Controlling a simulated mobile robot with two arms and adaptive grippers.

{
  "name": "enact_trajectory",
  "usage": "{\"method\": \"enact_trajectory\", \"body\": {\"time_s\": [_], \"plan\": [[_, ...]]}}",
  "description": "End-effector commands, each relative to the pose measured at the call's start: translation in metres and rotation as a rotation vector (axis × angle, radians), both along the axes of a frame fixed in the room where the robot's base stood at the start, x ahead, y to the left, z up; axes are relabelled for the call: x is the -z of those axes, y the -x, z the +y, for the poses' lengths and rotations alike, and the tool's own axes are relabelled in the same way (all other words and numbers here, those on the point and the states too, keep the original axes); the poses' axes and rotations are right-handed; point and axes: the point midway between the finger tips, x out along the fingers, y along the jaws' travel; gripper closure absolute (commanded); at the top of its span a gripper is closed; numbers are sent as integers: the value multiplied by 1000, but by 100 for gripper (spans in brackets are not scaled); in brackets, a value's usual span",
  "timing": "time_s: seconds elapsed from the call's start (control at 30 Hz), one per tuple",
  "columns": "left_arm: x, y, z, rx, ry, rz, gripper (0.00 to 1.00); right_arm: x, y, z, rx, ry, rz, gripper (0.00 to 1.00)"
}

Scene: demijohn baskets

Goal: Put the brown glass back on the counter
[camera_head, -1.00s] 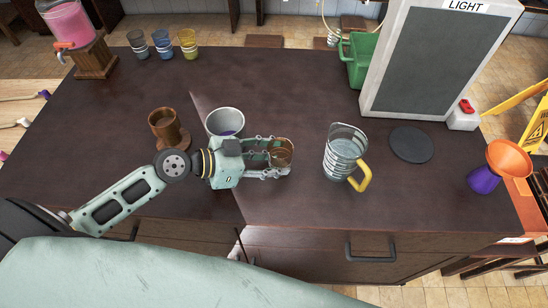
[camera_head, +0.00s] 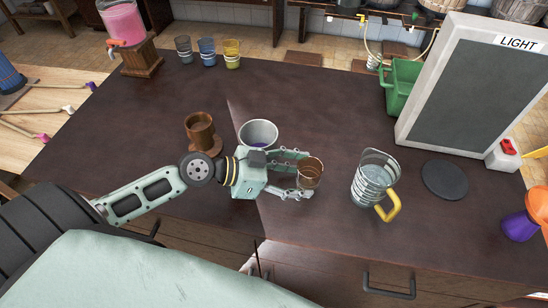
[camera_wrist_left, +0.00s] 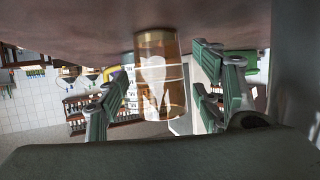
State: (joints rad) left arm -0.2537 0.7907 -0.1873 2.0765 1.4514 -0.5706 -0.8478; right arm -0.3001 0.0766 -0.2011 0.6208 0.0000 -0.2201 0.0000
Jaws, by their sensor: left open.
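The brown glass (camera_head: 311,171) is a small amber see-through tumbler with bands. It stands on the dark counter (camera_head: 300,230) near its front edge. My left gripper (camera_head: 303,174) is level with it, fingers spread open on either side. In the left wrist view, which is upside down, the brown glass (camera_wrist_left: 160,85) meets the counter (camera_wrist_left: 70,20) with its base. Both fingers of the left gripper (camera_wrist_left: 163,95) appear in that view, with gaps between them and the glass. My right gripper is not in view.
A metal cup (camera_head: 258,133) stands just behind the left gripper, and a brown wooden cup (camera_head: 200,131) is to its left. A jug with a yellow handle (camera_head: 374,180) stands right of the glass. Grey, blue and yellow glasses (camera_head: 208,52) stand farther back. The counter's middle back is clear.

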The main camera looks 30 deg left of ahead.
Motion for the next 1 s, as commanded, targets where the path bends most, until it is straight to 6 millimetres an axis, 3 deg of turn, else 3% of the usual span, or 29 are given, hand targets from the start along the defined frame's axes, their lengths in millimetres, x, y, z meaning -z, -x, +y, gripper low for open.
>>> {"method": "enact_trajectory", "body": {"time_s": [0.27, 0.6, 1.0], "plan": [[-13, 29, 33, 4, -5, 3, 39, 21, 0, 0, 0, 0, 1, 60], [-33, 52, 64, 0, 2, 2, 39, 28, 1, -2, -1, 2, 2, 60], [-41, 62, 77, 3, 0, 0, 39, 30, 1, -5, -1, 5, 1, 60]]}}
